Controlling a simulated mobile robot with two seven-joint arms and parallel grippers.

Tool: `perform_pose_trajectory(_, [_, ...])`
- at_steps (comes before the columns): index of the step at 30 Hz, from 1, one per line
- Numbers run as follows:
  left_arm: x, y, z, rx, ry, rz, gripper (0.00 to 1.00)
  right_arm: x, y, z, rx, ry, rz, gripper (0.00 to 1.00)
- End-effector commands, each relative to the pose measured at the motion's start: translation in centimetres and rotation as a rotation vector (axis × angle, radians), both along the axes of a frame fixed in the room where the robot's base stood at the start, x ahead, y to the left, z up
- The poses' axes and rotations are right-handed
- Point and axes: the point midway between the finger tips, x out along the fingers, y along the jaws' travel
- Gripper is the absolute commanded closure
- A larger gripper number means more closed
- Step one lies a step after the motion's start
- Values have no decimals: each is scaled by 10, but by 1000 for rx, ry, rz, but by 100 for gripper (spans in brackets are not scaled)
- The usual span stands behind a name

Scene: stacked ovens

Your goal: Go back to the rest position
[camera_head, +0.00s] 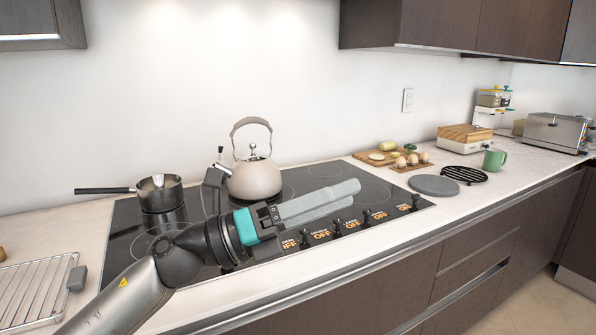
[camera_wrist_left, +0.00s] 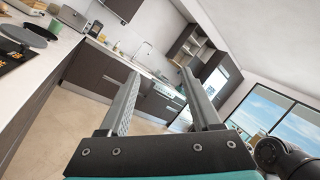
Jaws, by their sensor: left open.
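My left gripper (camera_head: 318,202) is open and empty. It hangs in the air in front of the cooktop, above its front edge, with its fingers pointing right. In the left wrist view its two fingers (camera_wrist_left: 160,98) are spread apart with nothing between them; the kitchen floor and far cabinets show beyond.
A black cooktop (camera_head: 381,192) holds a cream kettle (camera_head: 255,180) and a saucepan (camera_head: 160,195), both behind my left arm. A wire rack (camera_head: 38,290) lies at the left. Eggs (camera_head: 412,160), a grey round board (camera_head: 434,185) and a green mug (camera_head: 494,160) stand right.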

Motion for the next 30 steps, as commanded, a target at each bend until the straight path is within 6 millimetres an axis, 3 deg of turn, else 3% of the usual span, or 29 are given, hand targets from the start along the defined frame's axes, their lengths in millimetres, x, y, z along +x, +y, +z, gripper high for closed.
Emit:
perform_pose_trajectory(4, [19, 23, 3, -302, 275, 133, 35, -2, 0, 0, -1, 4, 0, 43])
perform_pose_trajectory(8, [39, 57, -15, -537, 533, 268, 35, -2, 0, 0, -1, 3, 0, 43])
perform_pose_trajectory(11, [52, 87, -45, -702, 743, 384, 35, 0, 0, 0, 0, 1, 0, 43])
perform_pose_trajectory(17, [49, 145, -138, -984, 1182, 648, 35, 2, 0, 1, 1, -4, 0, 43])
perform_pose_trajectory(20, [29, 169, -195, -1099, 1405, 799, 35, 3, 0, 1, 0, -7, 0, 43])
perform_pose_trajectory(24, [-22, 193, -272, -1225, 1713, 1024, 35, 5, 0, 1, 1, -10, 1, 43])
perform_pose_trajectory(27, [-67, 202, -315, -1284, 1905, 1181, 35, 6, 0, 1, 1, -11, 1, 43])
perform_pose_trajectory(30, [-111, 206, -346, -1316, 2061, 1320, 35, 6, 0, 1, 0, -11, 1, 43])
